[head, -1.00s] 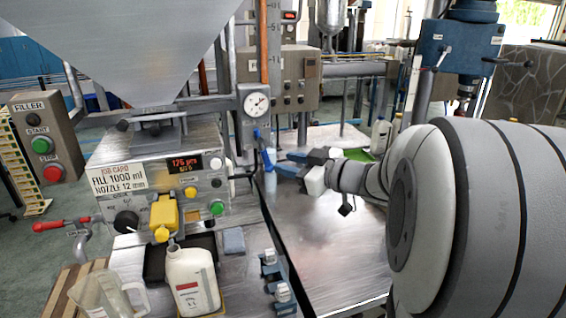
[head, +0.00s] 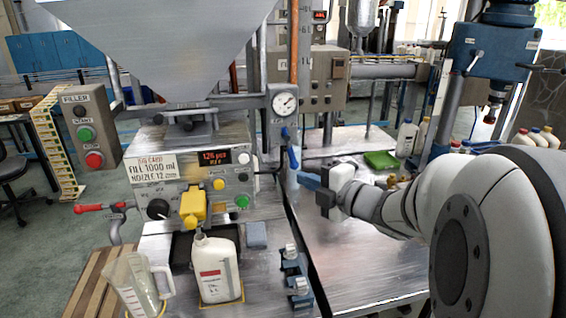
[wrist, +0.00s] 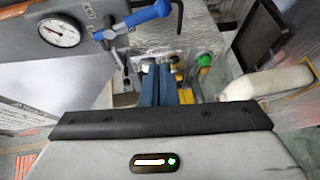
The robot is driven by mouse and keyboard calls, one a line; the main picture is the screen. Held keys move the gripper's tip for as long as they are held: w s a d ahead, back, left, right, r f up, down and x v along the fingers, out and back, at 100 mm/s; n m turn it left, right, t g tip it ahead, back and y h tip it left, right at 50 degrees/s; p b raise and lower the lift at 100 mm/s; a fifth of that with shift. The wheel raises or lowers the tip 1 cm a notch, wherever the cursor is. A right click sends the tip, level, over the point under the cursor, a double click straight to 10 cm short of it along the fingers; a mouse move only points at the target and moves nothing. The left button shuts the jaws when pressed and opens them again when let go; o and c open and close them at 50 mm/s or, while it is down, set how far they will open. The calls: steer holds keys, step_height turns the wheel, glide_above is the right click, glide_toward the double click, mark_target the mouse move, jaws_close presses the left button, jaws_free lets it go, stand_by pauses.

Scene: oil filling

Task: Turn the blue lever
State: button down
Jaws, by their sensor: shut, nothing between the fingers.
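The blue lever (head: 292,155) hangs from the pipe fitting just below the round pressure gauge (head: 285,102), its handle pointing down. In the wrist view the blue handle (wrist: 148,17) lies near the top, beside the gauge (wrist: 60,33). My gripper (head: 302,177), with blue fingers, is just right of and slightly below the lever's lower end in the head view. In the wrist view my gripper (wrist: 166,70) is shut with its fingers together and empty, and the lever lies apart from them. The exact depth between them is hard to tell.
The filling machine's panel (head: 205,168) stands left of the lever, with a yellow nozzle (head: 193,207) above a white jug (head: 217,270). A clear measuring jug (head: 135,285) is at the front left. The metal table (head: 355,250) under my arm is mostly bare.

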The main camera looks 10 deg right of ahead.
mark_target(289, 147)
steer(key=w+a+f+n+p, duration=0.2)
steer(key=w+a+n, duration=0.1)
steer(key=w+a, duration=0.4)
steer(key=d, duration=0.1)
steer(key=w+d+r+p, duration=0.1)
steer(key=d, duration=0.1)
steer(key=d+p, duration=0.1)
steer(key=d, duration=0.1)
steer(key=shift+w+d+r, duration=0.15)
steer(key=shift+w, duration=0.15)
steer(key=shift+d, duration=0.1)
